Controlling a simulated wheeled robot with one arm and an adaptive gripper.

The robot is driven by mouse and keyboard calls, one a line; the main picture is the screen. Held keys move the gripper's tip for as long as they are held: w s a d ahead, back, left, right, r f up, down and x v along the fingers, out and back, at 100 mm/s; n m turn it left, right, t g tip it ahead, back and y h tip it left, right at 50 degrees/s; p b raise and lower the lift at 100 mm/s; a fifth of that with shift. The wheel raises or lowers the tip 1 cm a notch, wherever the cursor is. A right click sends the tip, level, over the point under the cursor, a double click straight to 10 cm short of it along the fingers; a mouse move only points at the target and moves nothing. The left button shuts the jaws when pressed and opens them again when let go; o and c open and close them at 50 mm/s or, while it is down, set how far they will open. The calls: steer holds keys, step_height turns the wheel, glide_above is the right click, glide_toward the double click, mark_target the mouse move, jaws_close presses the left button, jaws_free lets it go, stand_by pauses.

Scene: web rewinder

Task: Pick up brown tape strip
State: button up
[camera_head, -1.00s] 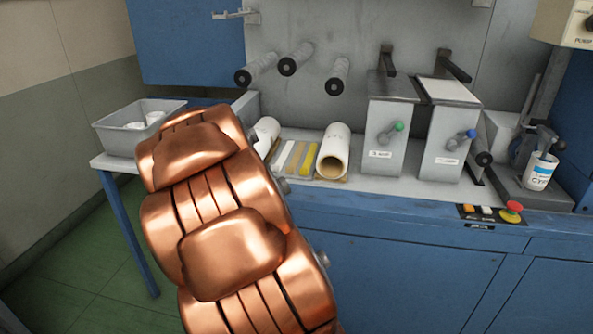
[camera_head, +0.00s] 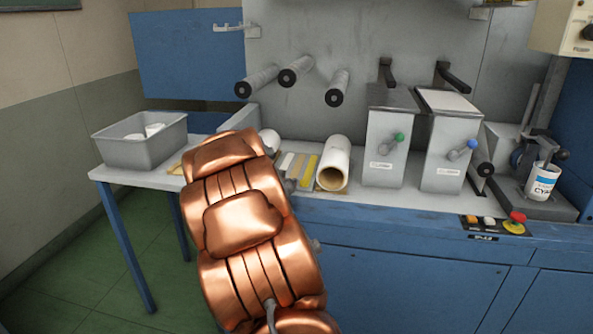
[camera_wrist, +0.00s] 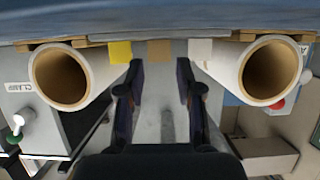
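The brown tape strip (camera_wrist: 159,51) shows its end in the wrist view, between a yellow strip (camera_wrist: 120,52) on its left and a cream strip (camera_wrist: 200,51) on its right. My gripper (camera_wrist: 158,76) is open and empty in the wrist view. Its two fingers stand apart on either side of the brown strip's line, with no visible contact. The gripper is hidden behind my copper arm in the head view.
White rolls with brown cores (camera_wrist: 60,77) and (camera_wrist: 270,71) flank the strips in the wrist view. In the head view, clamp boxes (camera_head: 390,140) stand to the right, a grey bin (camera_head: 140,152) at left, a cup (camera_head: 542,182) at far right, and rollers (camera_head: 337,88) above.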

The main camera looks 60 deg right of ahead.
steer(key=shift+x, duration=1.8)
steer(key=c, duration=0.4)
steer(key=shift+c, duration=0.2)
